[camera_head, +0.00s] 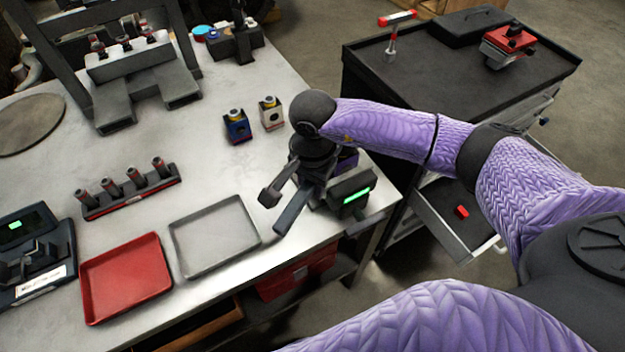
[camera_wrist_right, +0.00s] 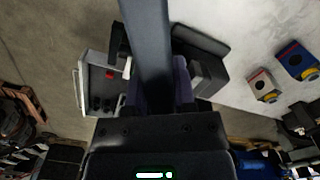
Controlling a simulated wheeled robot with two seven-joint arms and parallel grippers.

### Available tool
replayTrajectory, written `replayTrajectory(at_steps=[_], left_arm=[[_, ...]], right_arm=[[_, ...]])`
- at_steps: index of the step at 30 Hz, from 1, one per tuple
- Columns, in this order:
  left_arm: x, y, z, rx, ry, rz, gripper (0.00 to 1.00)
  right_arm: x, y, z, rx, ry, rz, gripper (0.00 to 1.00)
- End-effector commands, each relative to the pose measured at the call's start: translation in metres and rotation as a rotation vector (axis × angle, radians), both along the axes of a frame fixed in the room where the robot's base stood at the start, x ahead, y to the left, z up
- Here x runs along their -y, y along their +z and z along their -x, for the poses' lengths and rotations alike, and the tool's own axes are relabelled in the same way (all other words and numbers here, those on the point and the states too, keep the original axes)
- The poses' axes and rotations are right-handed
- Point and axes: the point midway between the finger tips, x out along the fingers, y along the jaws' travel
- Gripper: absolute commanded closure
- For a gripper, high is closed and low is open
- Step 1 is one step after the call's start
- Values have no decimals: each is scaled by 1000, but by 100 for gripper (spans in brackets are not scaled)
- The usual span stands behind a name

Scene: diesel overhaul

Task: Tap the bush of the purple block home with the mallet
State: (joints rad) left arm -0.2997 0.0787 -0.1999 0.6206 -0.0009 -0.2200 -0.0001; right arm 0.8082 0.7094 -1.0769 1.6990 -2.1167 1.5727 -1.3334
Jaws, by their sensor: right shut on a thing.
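My right gripper (camera_head: 303,172) is over the right end of the bench, shut on a dark grey tool that I take to be the mallet (camera_head: 292,212). A long dark bar, likely its handle, points toward the bench's front edge and crosses the middle of the right wrist view (camera_wrist_right: 148,50). The mallet's head cannot be made out clearly. The purple block (camera_head: 347,160) is mostly hidden behind my gripper; in the right wrist view (camera_wrist_right: 182,80) it shows as slivers beside the bar. Its bush is hidden, and contact with the mallet cannot be told. My left gripper is out of view.
Blue (camera_head: 237,127) and white (camera_head: 271,113) blocks stand behind. Grey (camera_head: 215,238) and red (camera_head: 126,279) trays lie left. An open drawer (camera_head: 445,225) juts from the black cart.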

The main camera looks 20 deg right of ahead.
Motion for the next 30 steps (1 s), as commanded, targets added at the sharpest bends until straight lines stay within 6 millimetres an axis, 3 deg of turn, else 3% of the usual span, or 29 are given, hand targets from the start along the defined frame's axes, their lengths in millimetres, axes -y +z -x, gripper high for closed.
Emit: replayTrajectory(at_steps=[1,8,16,24,30], left_arm=[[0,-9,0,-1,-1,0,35],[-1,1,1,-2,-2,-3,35],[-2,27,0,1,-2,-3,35],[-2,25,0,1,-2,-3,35],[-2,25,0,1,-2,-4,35]], right_arm=[[2,-10,0,0,-3,5,100],[2,0,0,1,-3,5,100],[-1,38,1,2,-3,5,100],[-1,37,2,-1,-3,3,100],[2,54,-1,-80,-7,-112,100]])
